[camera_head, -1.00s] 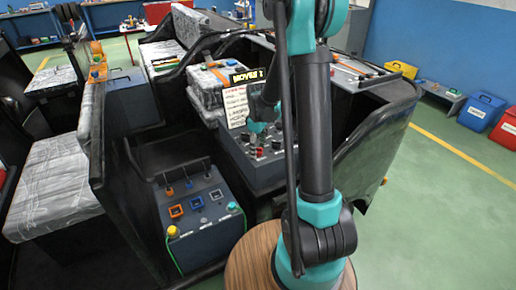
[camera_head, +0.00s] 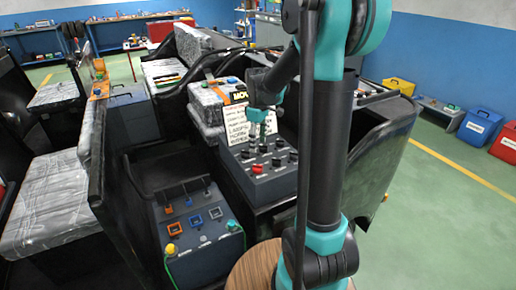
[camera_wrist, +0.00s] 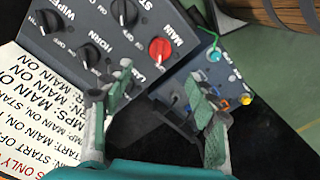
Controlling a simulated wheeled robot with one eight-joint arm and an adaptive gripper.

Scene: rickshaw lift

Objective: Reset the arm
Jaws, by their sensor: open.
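My arm rises at the right of the head view and bends over the rickshaw's dark dashboard. My gripper (camera_head: 258,132) hangs above the knob panel (camera_head: 250,187). In the wrist view, the two green-padded fingers of my gripper (camera_wrist: 160,80) stand wide apart with nothing between them. Beyond the fingertips is the knob panel (camera_wrist: 118,45), with black knobs and a red knob (camera_wrist: 160,49) labelled MAIN. The fingers look apart from the knobs.
A lower control box (camera_head: 200,238) with coloured switches stands at front left. A white text card (camera_head: 235,125) leans behind the knobs. Seats (camera_head: 45,195) are at left. Blue (camera_head: 480,125) and red boxes stand by the right wall, with open green floor before them.

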